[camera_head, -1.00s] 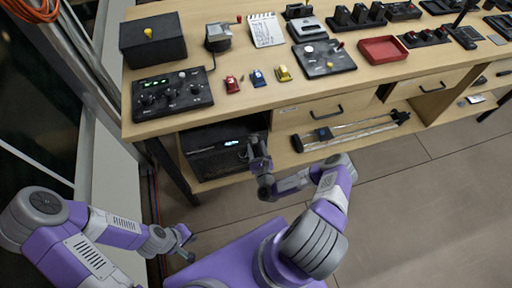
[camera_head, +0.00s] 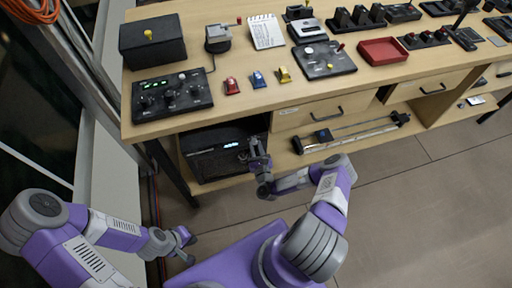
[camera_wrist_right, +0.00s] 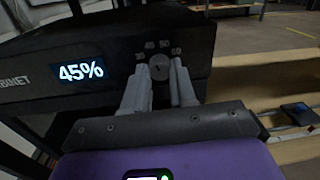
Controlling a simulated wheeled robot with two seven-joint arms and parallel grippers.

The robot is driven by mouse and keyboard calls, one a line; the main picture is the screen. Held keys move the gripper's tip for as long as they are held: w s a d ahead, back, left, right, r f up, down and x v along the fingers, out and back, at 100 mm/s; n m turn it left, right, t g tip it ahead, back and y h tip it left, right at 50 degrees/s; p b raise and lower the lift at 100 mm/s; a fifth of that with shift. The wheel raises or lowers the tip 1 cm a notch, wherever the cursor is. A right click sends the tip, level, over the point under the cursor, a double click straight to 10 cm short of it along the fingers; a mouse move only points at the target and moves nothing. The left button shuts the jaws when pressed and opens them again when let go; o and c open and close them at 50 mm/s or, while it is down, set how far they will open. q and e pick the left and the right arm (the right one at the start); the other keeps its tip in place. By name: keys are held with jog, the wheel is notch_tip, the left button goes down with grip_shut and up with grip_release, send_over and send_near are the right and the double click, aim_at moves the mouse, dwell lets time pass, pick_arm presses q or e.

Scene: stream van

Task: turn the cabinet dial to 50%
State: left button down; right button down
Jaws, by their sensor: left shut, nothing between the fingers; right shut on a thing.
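The black cabinet (camera_head: 213,157) stands on the lower shelf under the bench. In the right wrist view its lit display (camera_wrist_right: 81,73) reads 45%, and a round grey dial (camera_wrist_right: 159,67) sits to the right of it, with small numbers printed around its top. My right gripper (camera_wrist_right: 160,85) is shut on the dial, one finger on each side of it. In the head view the right gripper (camera_head: 256,152) is at the cabinet's right front. My left gripper (camera_head: 188,240) is shut and empty, low at the left, away from the cabinet.
The wooden bench top (camera_head: 300,105) overhangs the cabinet. On it are a black box with knobs (camera_head: 172,95), several small coloured toy cars and a red tray (camera_head: 383,50). A rail device (camera_head: 350,132) lies on the shelf to the right. The floor in front is free.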

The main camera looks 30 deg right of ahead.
jog(key=shift+m+p, duration=1.6)
jog(key=shift+m, duration=2.1)
jog(key=c, duration=0.9)
grip_release()
